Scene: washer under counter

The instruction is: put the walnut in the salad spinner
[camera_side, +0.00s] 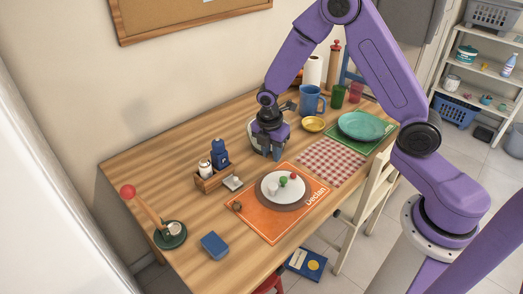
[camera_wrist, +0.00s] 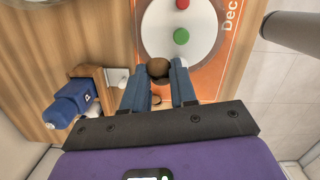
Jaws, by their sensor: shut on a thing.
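The walnut (camera_wrist: 158,69) is a brown round thing between my fingertips in the wrist view. My gripper (camera_wrist: 159,82) is shut on it. In the side view my gripper (camera_side: 266,153) points down over the wooden table, behind the orange placemat, and its fingers hide the walnut. A pale, rounded container (camera_side: 251,133) shows partly behind my gripper; it may be the salad spinner, but I cannot tell.
A white plate (camera_side: 270,189) with small red and green things lies on the orange placemat (camera_side: 254,222). A wooden caddy (camera_side: 207,183) with bottles stands left of my gripper. A blue mug (camera_side: 311,101) and yellow bowl (camera_side: 313,124) stand to the right.

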